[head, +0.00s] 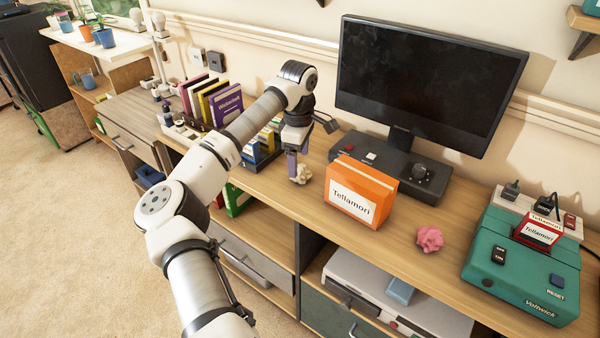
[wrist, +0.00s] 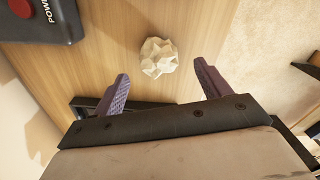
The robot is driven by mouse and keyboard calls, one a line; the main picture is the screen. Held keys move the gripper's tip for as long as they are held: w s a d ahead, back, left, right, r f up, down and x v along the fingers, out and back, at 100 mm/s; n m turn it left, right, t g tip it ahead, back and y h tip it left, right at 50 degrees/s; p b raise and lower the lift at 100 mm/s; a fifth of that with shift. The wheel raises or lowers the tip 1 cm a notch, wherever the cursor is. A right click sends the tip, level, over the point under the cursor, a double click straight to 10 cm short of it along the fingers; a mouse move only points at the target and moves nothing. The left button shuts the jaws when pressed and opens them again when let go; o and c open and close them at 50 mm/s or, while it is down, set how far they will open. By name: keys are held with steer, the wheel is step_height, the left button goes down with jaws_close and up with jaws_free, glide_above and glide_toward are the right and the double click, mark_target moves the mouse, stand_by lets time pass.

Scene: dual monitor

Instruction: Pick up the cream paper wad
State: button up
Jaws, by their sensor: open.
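The cream paper wad (head: 301,175) is a small crumpled ball on the wooden desktop, left of the orange box. It also shows in the wrist view (wrist: 159,57), fully visible, ahead of the fingertips and between their lines. My gripper (head: 297,165) points down just above and beside the wad in the head view; one purple finger shows there. In the wrist view my gripper (wrist: 163,80) has its two purple fingers spread wide with nothing between them. I cannot tell the exact height of the fingers above the desk.
An orange box (head: 361,192) labelled Tellamori stands right of the wad. A black control panel (head: 391,168) and a monitor (head: 430,75) are behind. A pink paper wad (head: 430,239) and a teal device (head: 524,262) are farther right. Books (head: 228,102) stand left.

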mark_target(300, 167)
steer(key=shift+d+f, duration=0.1)
steer(key=shift+f, duration=1.8)
steer(key=c, duration=1.1)
